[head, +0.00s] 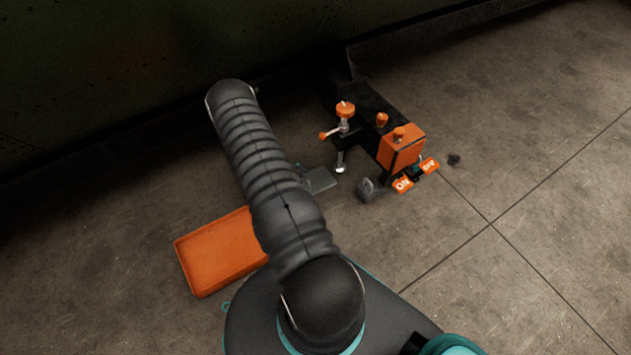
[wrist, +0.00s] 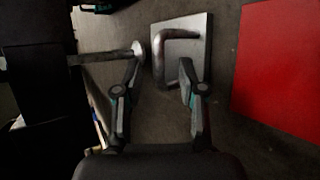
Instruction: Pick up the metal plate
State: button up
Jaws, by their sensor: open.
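The metal plate (wrist: 200,67) is a flat grey square with a bent bar handle (wrist: 178,34) on top, in the upper middle of the wrist view. In the head view the plate (head: 321,180) lies near the floor beside my arm, its left part hidden. My gripper (wrist: 160,68) is open and empty. In the wrist view its right fingertip overlaps the plate and handle, while its left fingertip is left of the plate, near a metal rod. I cannot tell the height gap or any contact. In the head view my arm hides most of the gripper.
A black and orange clamp machine (head: 401,147) stands right of the plate; its rod with a round foot (wrist: 138,49) is close to my left finger. A small grey block (head: 368,190) sits nearby. An orange tray (head: 215,252) lies left. Floor at right is clear.

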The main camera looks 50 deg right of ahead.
jog(key=shift+x, duration=1)
grip_shut()
jog(key=shift+r, duration=0.1)
